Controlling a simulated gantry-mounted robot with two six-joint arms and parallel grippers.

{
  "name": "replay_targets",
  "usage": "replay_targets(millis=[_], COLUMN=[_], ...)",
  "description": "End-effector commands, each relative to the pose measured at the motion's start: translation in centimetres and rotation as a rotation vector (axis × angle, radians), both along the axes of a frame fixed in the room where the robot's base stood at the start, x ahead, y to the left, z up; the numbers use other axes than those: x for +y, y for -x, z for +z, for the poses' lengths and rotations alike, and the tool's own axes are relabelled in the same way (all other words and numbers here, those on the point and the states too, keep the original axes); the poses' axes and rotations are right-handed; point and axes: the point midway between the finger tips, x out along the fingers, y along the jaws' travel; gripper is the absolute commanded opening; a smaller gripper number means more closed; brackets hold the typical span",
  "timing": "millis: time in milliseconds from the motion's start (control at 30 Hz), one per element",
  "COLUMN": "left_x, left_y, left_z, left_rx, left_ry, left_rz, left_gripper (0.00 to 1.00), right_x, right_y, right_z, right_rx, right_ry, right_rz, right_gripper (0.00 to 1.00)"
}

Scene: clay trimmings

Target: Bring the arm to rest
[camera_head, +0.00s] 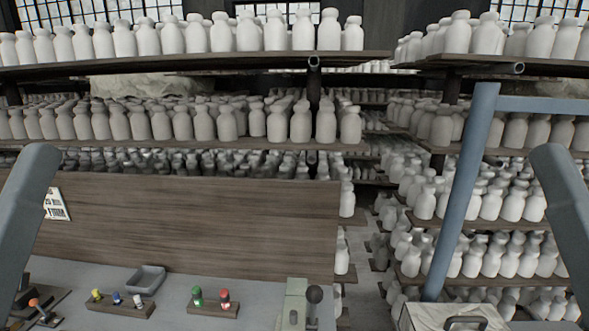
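A link of my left arm (28,210) rises at the left edge, and a link of my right arm (563,205) stands at the right edge. No fingertips of either gripper show in the head view. The grey worktable (255,268) carries a small grey tray (147,279). A wooden block (140,306) holds small yellow, blue and white-topped pieces. A second wooden block (213,310) holds a green and a red piece. No clay trimmings can be made out on the table.
A wooden backboard (190,225) with a paper sign (56,203) stands behind the table. A pale green device (294,303) with a dark ball knob is at its right end. A blue metal frame (462,190) and a handled case (455,314) stand right. Shelves of pale bottles (240,120) fill the background.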

Motion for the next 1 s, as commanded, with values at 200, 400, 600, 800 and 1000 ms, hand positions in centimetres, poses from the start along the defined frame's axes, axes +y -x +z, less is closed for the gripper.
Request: replay_targets(millis=[200, 400, 600, 800, 1000], left_x=[0.0, 0.0, 0.0, 0.0, 0.0], left_y=[0.0, 0.0, -0.1, -0.1, -0.1], left_z=[13.3, 22.7, 27.2, 27.2, 27.1], left_rx=[0.000, 0.001, 0.002, 0.001, 0.001], left_ry=[-0.001, -0.001, -0.001, -0.001, -0.001], left_rz=[0.001, 0.001, 0.001, 0.001, 0.001], left_gripper=[0.54, 0.54, 0.54, 0.54, 0.54], right_x=[0.0, 0.0, 0.0, 0.0, 0.0], right_y=[0.0, 0.0, 0.0, 0.0, 0.0], right_z=[13.3, 22.7, 27.3, 27.2, 27.1], right_rx=[0.000, 0.000, 0.000, 0.001, 0.001], right_ry=[0.000, 0.000, 0.000, 0.000, 0.000], right_rz=[0.000, 0.000, 0.000, 0.000, 0.000], right_gripper=[0.50, 0.50, 0.50, 0.50, 0.50])
